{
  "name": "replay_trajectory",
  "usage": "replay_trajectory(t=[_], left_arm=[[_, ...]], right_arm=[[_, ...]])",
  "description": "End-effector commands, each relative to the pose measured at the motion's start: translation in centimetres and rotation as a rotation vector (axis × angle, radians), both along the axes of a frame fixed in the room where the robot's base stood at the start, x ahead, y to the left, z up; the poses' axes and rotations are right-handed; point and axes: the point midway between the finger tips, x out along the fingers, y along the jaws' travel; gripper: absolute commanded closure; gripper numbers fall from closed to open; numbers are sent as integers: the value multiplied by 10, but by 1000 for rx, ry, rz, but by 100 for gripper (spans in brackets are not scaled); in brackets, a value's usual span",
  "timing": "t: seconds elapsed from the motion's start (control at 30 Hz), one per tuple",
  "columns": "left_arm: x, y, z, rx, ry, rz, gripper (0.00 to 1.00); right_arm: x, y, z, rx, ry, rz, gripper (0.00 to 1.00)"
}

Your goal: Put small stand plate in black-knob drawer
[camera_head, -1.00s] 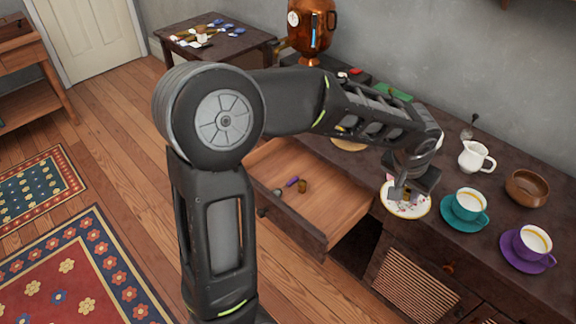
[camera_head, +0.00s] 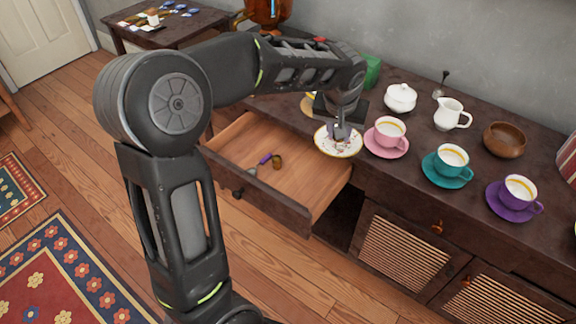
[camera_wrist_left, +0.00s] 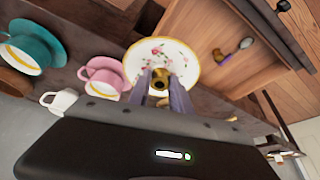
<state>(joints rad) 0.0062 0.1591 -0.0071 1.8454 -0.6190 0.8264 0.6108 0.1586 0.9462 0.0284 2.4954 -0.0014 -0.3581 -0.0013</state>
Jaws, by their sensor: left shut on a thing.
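The small stand plate (camera_head: 325,146) is white with a floral pattern, a gold rim and a brass piece at its centre. My left gripper (camera_head: 342,133) is shut on that brass piece; in the left wrist view the gripper (camera_wrist_left: 161,88) has its fingers on either side of it, before the plate (camera_wrist_left: 178,52). The plate appears held over the cabinet's front edge, overlapping the back right corner of the open drawer (camera_head: 230,142); its exact height is unclear. The drawer has a black knob (camera_head: 237,193) on its front. My right gripper is not in view.
In the drawer lie a purple-handled utensil (camera_head: 262,160) and a small brown object (camera_head: 277,161). Right of the plate stand a pink cup (camera_head: 389,130), a teal cup (camera_head: 451,160), a white lidded pot (camera_head: 400,98) and a creamer (camera_head: 449,114).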

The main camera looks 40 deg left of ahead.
Motion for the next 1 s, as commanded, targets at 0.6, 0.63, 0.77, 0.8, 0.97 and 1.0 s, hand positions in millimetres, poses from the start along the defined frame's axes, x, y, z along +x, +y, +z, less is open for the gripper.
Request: replay_trajectory(t=[0.6,0.63,0.77,0.8,0.97,1.0], left_arm=[[-5,105,-32,3,-5,343,100],[-5,105,-33,4,-4,342,100],[-5,104,-42,4,-2,342,100],[-5,104,-48,5,-1,341,100],[-6,105,-84,5,2,341,100],[-6,105,-95,5,2,341,100]], right_arm=[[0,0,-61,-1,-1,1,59],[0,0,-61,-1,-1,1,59],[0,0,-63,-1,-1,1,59],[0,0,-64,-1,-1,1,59],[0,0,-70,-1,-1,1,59],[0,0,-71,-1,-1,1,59]])
